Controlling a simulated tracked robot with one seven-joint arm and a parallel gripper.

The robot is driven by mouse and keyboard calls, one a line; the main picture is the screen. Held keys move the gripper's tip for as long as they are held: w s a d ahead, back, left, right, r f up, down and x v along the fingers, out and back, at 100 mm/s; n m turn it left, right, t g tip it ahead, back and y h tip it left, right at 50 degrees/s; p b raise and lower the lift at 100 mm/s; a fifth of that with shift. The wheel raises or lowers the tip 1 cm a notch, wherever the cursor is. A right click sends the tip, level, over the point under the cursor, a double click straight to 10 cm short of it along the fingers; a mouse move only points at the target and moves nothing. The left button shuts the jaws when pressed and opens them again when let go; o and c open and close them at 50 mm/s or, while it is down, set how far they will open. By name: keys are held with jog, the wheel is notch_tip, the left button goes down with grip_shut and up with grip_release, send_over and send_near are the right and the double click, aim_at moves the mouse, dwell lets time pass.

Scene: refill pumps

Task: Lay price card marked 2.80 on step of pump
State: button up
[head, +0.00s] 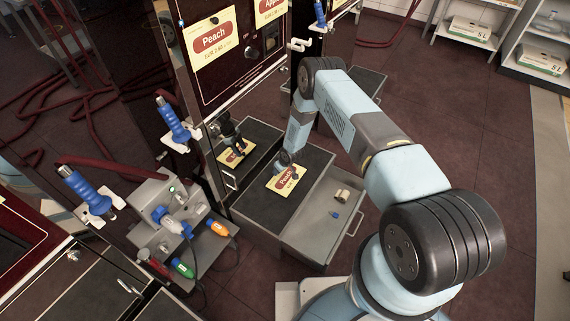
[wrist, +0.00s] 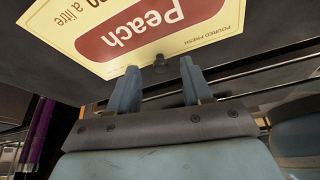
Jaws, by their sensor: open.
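A cream price card (head: 283,184) with a red "Peach" label lies face up on the dark top of the step (head: 262,208) in front of the pump (head: 228,75). In the wrist view the card (wrist: 165,25) shows "Peach", "0 a litre" and "POURED FRESH"; its full price is not readable. My gripper (head: 287,160) is open at the card's edge nearest the pump. In the wrist view my gripper (wrist: 160,78) has its fingers apart, with a small dark knob (wrist: 158,61) at the card's edge between them. I cannot tell whether the fingers touch the card.
The pump bears a sign (head: 213,42) reading Peach, EUR 2.80. Its shiny lower panel mirrors the card and gripper. An open grey drawer (head: 322,238) beside the step holds small items. Blue nozzles (head: 172,120) and a grey connector box (head: 170,215) stand left. Floor at right is clear.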

aim_at(287, 180)
jog(key=v, duration=1.2)
jog(key=shift+d, duration=0.1)
